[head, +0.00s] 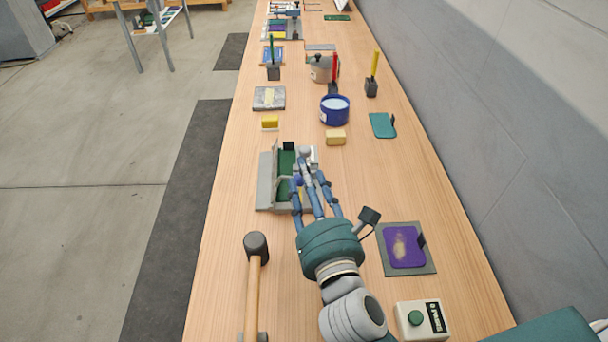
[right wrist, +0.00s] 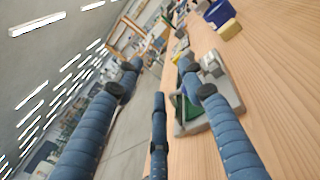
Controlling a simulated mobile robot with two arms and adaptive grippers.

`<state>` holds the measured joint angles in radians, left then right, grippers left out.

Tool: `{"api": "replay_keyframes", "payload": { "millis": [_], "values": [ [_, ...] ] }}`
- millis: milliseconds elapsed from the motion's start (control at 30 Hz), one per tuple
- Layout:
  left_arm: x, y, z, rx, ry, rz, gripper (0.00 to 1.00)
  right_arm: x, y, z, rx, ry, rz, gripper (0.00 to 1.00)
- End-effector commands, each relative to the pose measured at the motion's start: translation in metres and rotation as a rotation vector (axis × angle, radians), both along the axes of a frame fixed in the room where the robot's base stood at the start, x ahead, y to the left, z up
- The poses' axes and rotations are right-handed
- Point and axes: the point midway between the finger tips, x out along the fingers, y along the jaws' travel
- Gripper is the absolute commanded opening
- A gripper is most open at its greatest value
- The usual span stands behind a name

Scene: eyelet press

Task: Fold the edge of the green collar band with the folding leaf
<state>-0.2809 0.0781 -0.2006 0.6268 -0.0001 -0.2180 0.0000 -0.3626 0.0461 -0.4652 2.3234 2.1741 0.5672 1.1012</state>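The green collar band (head: 287,163) lies in a grey folding fixture (head: 265,185) on the bench, in the middle of the head view. An upright grey plate stands along the fixture's left side; I cannot tell for sure whether it is the folding leaf. My right gripper (head: 309,180) is over the fixture's right side, its blue fingers spread and partly hiding it. In the right wrist view the fingers (right wrist: 158,88) are apart with nothing seen between them. The green band (right wrist: 188,108) and grey fixture (right wrist: 228,100) show there behind the right-hand finger. My left gripper is not in view.
A mallet (head: 254,270) lies near the bench's left edge. A purple patch on a grey plate (head: 405,247) and a button box (head: 423,320) are to the right. A tan block (head: 336,137), blue tub (head: 335,110) and yellow block (head: 270,122) stand beyond the fixture.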

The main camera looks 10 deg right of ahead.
Motion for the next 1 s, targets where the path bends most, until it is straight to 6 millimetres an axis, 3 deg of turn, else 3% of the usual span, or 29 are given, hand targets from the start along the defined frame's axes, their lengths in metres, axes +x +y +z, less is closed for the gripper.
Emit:
{"api": "replay_keyframes", "payload": {
  "millis": [200,367,433,700,1000],
  "values": [
    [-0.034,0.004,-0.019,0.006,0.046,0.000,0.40,0.000,0.000,-0.045,-0.002,0.006,-0.001,0.40],
    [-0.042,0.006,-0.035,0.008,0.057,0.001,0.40,-0.001,0.000,-0.082,-0.003,0.006,-0.001,0.40],
    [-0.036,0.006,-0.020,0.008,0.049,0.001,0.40,0.018,0.001,-0.068,-0.005,-0.003,0.001,0.40],
    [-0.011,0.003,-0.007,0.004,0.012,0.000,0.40,0.062,0.000,-0.071,-0.005,0.000,0.001,0.40],
    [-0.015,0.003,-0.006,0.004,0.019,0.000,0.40,0.075,0.000,-0.073,-0.004,0.001,0.001,0.40]
  ]
}}
